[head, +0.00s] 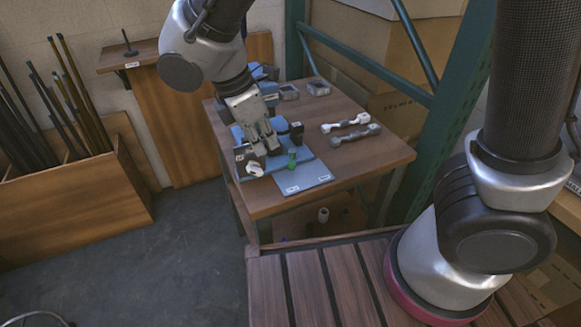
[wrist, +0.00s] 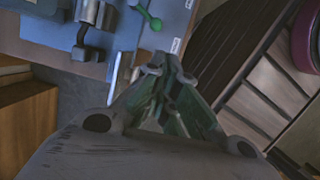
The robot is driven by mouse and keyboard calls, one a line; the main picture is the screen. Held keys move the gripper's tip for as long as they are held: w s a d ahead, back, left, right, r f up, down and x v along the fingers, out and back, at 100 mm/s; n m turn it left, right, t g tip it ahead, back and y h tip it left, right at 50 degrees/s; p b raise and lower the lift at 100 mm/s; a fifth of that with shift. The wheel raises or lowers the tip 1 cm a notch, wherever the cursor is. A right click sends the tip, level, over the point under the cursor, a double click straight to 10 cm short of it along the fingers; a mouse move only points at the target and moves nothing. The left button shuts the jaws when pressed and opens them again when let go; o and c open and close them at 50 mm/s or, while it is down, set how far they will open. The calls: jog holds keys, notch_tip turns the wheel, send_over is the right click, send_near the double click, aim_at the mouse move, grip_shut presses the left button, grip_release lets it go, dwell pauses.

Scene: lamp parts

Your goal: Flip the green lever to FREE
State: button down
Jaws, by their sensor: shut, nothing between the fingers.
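The green lever (head: 292,158) stands on the blue fixture on the small wooden table in the head view. It also shows in the wrist view (wrist: 147,16) near the top, with a round knob at its end. My gripper (head: 272,148) is over the fixture, just left of the lever, with its fingers pointing down. In the wrist view my gripper (wrist: 168,72) is shut and empty, and the lever lies beyond the fingertips, apart from them.
A white knob-like part (head: 255,169) and a black upright block (head: 296,133) are close to my gripper. Two jointed lamp arms (head: 350,128) lie on the table's right side. A green rack post (head: 445,110) stands right of the table (head: 390,152).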

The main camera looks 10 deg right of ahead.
aim_at(292, 158)
jog(key=shift+w+a+r+n, duration=0.1)
jog(key=shift+w+r+n, duration=0.05)
jog(key=shift+n, duration=0.4)
jog(key=shift+w+a+r+n, duration=0.1)
jog(key=shift+w+r+n, duration=0.05)
jog(key=shift+n, duration=0.4)
jog(key=shift+d+f, duration=0.1)
jog(key=x, duration=0.9)
jog(key=shift+w+f, duration=0.2)
jog(key=shift+f, duration=0.2)
